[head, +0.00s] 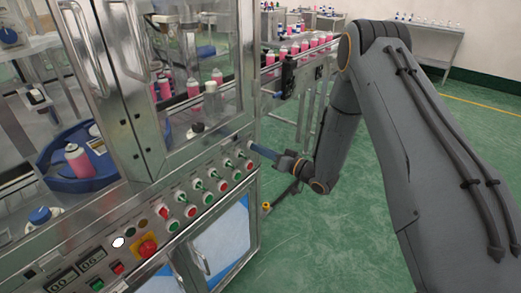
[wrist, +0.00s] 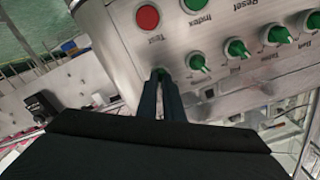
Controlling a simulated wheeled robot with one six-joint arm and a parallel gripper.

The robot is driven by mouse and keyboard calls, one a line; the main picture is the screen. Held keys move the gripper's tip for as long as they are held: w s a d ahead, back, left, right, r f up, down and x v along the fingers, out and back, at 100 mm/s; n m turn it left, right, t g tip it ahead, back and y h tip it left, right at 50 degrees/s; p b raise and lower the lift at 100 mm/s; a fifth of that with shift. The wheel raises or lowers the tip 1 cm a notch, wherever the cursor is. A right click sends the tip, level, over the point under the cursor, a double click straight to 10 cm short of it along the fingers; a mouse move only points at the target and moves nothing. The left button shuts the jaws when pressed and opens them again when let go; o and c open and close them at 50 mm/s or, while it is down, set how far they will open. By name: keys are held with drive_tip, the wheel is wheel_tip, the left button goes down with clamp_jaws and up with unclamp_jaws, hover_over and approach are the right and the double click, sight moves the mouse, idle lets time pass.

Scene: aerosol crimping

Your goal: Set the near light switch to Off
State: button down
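The control panel (head: 205,190) of the steel machine carries a row of green switch knobs and a row of round buttons. My gripper (head: 252,146) reaches the panel's far right end in the head view. In the wrist view my gripper (wrist: 160,76) has its two dark fingers close together at the end switch, with a bit of its green knob (wrist: 159,71) showing between the tips. The fingers hide most of this knob, its label and its setting. The neighbouring green knob (wrist: 198,62) stands clear of the fingers.
A red emergency button (head: 147,248) sits lower left on the panel. Pink cans (head: 294,47) line the conveyor behind. Green floor (head: 310,240) is open below my arm.

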drive_tip(key=shift+n, duration=0.3)
drive_tip(key=n+b, duration=0.5)
drive_tip(key=n, duration=0.6)
drive_tip(key=shift+s+a, duration=0.1)
drive_tip(key=shift+n, duration=0.3)
idle(0.4)
drive_tip(key=c, duration=1.9)
unclamp_jaws()
drive_tip(key=b+v, duration=0.1)
drive_tip(key=v, duration=0.7)
drive_tip(key=shift+b, duration=0.4)
